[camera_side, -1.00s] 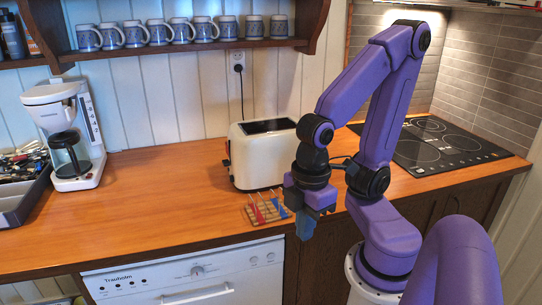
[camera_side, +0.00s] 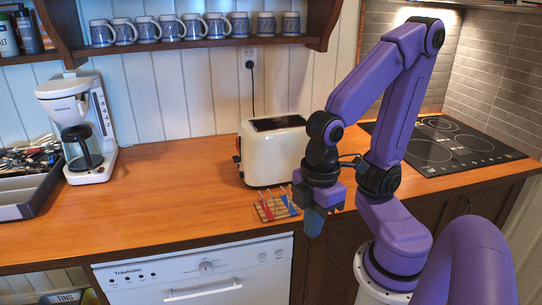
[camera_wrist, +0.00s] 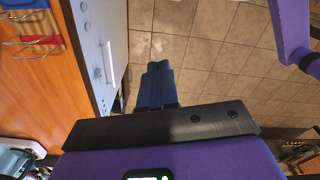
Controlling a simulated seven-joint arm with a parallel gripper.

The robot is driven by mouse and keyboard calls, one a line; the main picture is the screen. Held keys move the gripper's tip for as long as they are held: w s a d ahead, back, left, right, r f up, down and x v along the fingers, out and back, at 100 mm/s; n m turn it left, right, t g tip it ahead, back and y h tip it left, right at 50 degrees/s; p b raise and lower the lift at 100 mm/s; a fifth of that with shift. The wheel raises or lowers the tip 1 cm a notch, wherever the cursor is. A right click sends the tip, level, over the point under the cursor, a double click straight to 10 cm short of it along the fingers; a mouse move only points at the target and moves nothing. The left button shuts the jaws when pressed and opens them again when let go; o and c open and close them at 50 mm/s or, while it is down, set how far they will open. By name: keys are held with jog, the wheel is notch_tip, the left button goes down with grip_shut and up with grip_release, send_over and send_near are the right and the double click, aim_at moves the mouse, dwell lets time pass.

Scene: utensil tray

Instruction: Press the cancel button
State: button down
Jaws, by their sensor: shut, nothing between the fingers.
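A cream toaster (camera_side: 272,152) stands on the wooden counter in the side view, against the back wall. A small dark and red part shows at its left end. No button marked cancel can be made out on it. My gripper (camera_side: 314,224) points down in front of the counter's front edge, right of and nearer than the toaster. Its blue fingers (camera_wrist: 157,68) are together and empty in the wrist view, above the tiled floor. My gripper is apart from the toaster.
A small wooden rack (camera_side: 276,207) with red and blue items sits between the toaster and the counter edge. A coffee maker (camera_side: 78,130) and utensil tray (camera_side: 30,195) stand at left. A dishwasher (camera_side: 200,272) is below. The counter's middle is clear.

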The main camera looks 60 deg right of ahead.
jog(key=w+a+f+m+t+h, duration=0.15)
jog(key=w+m+h, duration=0.55)
jog(key=w, duration=2.2)
jog(key=w+d+f+m+h, duration=0.1)
jog(key=w+d, duration=0.1)
jog(key=w, duration=0.2)
jog(key=w+d+f+m+h, duration=0.1)
jog(key=w+d+f+m, duration=0.1)
jog(key=w+d, duration=0.1)
jog(key=w+d+f+m, duration=0.2)
jog(key=w, duration=0.2)
jog(key=shift+w+d+g+h, duration=0.25)
jog(key=shift+w+d+h, duration=0.1)
jog(key=shift+w+h, duration=0.05)
jog(key=w+d+f+m+h, duration=0.1)
jog(key=d, duration=0.2)
jog(key=w+d+f+m+g+h, duration=0.1)
jog(key=w+d+f, duration=0.1)
jog(key=d, duration=0.1)
jog(key=w+d+f+m+h, duration=0.1)
jog(key=w+d+f+m, duration=0.1)
jog(key=d, duration=0.1)
jog(key=shift+w+d, duration=0.2)
jog(key=shift+d+f, duration=0.1)
jog(key=shift+d, duration=0.3)
jog(key=shift+d, duration=0.1)
jog(key=shift+s+d, duration=1.45)
jog(key=shift+d, duration=0.15)
jog(key=shift+s+d, duration=1.4)
jog(key=shift+d, duration=0.2)
